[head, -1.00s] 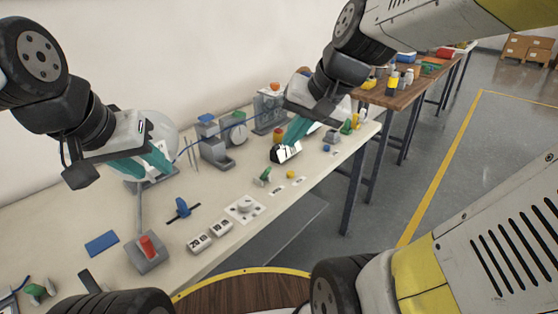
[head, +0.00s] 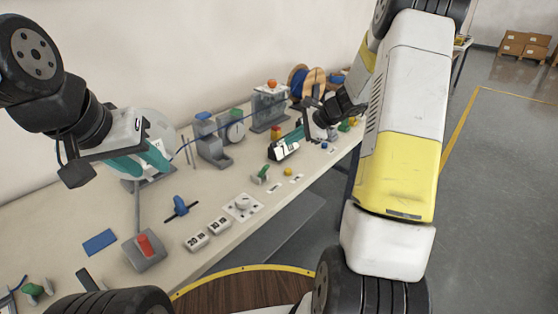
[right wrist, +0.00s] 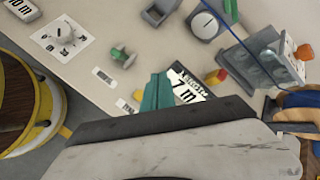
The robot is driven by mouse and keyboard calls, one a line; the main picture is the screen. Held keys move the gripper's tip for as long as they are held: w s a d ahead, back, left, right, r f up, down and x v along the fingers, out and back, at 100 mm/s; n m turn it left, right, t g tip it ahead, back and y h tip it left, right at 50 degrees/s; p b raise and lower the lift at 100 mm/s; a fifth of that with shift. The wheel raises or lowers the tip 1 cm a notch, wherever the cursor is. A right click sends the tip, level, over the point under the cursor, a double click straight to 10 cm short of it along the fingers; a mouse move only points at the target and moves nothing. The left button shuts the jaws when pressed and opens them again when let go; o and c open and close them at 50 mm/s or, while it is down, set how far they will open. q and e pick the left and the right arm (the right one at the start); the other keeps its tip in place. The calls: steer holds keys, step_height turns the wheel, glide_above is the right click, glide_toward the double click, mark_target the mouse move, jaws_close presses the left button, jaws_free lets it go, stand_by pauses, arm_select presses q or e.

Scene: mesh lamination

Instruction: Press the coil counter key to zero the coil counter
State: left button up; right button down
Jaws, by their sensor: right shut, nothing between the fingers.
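The coil counter (head: 285,149), a black box with a white face, stands on the bench. In the right wrist view its face (right wrist: 188,88) reads "7 m". My right gripper (head: 297,134) is at the counter with its teal fingers shut and empty. In the right wrist view the fingertips (right wrist: 157,92) lie beside the left end of the counter face; I cannot tell whether they touch it. I cannot make out the counter key. My left gripper (head: 145,160) is by a pale round disc at the left, a blue cable near its fingers; its jaw opening is unclear.
A red and yellow knob (head: 275,132) stands behind the counter. A green knob (head: 262,174), a yellow button (head: 288,171) and a white dial plate (head: 243,207) lie in front. A grey gauge (head: 232,130) and a clear box (head: 270,105) stand behind. A red button box (head: 145,250) is at the left.

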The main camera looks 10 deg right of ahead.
steer(key=shift+f, duration=4.4)
steer(key=shift+f, duration=0.1)
steer(key=shift+f, duration=0.3)
steer(key=shift+f, duration=0.5)
steer(key=shift+r, duration=0.95)
steer(key=shift+r, duration=0.1)
steer(key=shift+r, duration=2.4)
